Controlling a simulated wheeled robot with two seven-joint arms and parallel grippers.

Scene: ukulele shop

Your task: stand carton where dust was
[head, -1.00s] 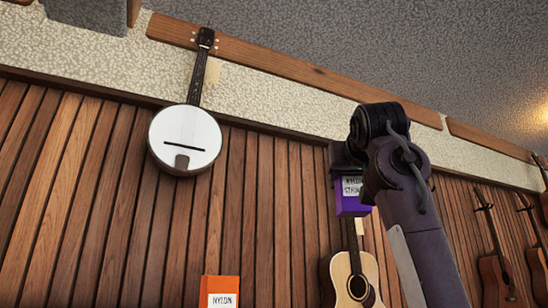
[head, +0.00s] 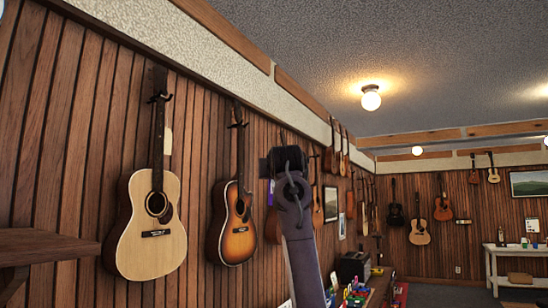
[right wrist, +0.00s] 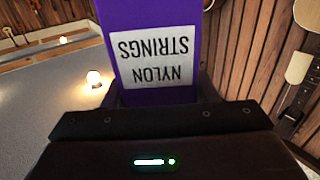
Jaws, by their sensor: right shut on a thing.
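The purple carton (right wrist: 150,30) has a white label reading "NYLON STRINGS", which appears upside down in the right wrist view. My right gripper (right wrist: 158,90) is shut on it, with a finger at each side. In the head view my right arm rises near the middle with the gripper mostly hidden behind its wrist. Only a thin purple sliver of the carton (head: 270,192) shows there. No dust or dust mark can be made out. My left gripper is not in view.
A brown wooden shelf (head: 45,243) juts in at the left edge. A natural guitar (head: 130,255) and a sunburst guitar (head: 225,243) hang on the slatted wall. A crowded counter (head: 372,292) runs below, and a white table (head: 515,252) stands at the far right.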

